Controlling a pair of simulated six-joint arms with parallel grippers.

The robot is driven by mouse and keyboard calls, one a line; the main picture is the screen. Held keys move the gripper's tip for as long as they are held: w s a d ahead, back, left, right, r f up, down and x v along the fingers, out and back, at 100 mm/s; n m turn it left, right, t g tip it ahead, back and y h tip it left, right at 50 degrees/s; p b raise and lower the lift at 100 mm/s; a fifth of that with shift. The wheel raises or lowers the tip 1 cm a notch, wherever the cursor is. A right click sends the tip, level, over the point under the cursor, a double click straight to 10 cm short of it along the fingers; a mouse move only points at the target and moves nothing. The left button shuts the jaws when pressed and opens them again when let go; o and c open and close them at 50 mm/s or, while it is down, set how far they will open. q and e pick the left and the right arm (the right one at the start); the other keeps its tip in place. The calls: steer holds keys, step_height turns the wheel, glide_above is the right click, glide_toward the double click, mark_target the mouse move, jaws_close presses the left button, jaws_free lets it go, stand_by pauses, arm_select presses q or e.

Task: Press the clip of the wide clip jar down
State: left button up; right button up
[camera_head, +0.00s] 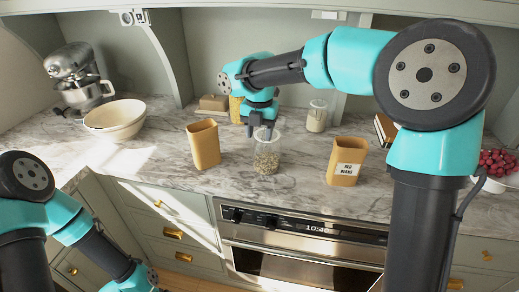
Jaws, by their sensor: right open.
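The clear jar (267,160) stands upright on the marble counter near its front edge, partly filled with pale grains. It appears to be the wide clip jar; its clip is too small and too covered by my gripper to make out. My right gripper (264,132) is open, pointing down right over the jar's top. I cannot tell whether its fingers touch the jar. My left arm (70,215) hangs low at the left, and its gripper is outside the view.
A tan canister (204,145) stands left of the jar, and another labelled "Red Beans" (346,162) stands right. Behind are a smaller jar (316,116) and a yellow-filled container (236,108). A bowl (115,120) and mixer (75,75) are left; a red fruit bowl (497,168) is right.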

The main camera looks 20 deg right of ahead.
mark_target(260, 154)
step_height(260, 154, down, 6)
steer(key=shift+f, duration=0.25)
steer(key=shift+c, duration=0.5)
jaws_close()
